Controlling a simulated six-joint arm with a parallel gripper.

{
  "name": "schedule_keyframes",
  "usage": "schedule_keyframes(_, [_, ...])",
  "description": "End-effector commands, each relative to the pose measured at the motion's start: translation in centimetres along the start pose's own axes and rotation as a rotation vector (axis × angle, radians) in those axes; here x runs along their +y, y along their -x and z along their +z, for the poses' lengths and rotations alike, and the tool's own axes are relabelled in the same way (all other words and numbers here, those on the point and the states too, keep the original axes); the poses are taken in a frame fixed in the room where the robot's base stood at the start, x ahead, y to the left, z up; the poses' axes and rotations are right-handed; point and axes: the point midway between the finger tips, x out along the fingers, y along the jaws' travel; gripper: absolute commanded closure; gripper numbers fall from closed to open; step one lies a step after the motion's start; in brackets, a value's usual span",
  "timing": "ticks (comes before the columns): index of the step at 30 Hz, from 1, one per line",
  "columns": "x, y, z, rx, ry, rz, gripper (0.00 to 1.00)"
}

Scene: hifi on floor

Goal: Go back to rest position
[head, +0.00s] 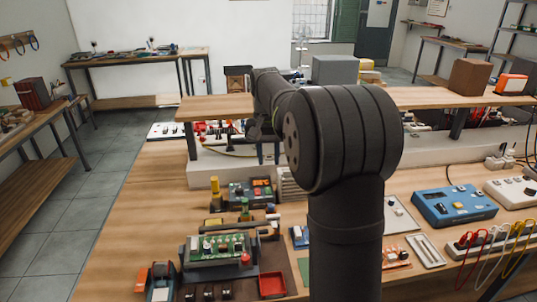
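My own dark grey arm rises through the middle of the head view and bends away from the camera at a large ribbed joint. Its far links reach back and left over the raised shelf of the workbench. My gripper (266,142) appears to hang down at the far end, just in front of the shelf edge. It is small, dark and partly hidden by the arm, so I cannot make out whether its fingers are open or shut. I see nothing clearly held.
The wooden workbench (130,215) carries a green circuit board in a holder (222,246), a red tray (271,285), a blue control box (453,205) and a power strip with coloured leads (490,240). The raised shelf (215,106) holds a grey box (335,69). Floor is clear at left.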

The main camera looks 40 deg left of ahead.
Motion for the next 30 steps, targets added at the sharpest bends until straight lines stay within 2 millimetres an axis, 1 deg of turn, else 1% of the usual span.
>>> schedule_keyframes(5, [0.0, 0.6, 0.0, -0.001, 0.0, 0.0, 0.7])
schedule_keyframes(21, [0.0, 0.3, 0.0, -0.001, 0.0, 0.0, 0.7])
schedule_keyframes(23, [0.0, 0.0, 0.0, -0.002, 0.0, 0.0, 0.7])
schedule_keyframes(26, [0.0, -1.1, 0.0, -0.003, 0.0, 0.001, 0.7])
schedule_keyframes(30, [0.0, -3.6, 0.1, -0.005, 0.0, 0.001, 0.7])
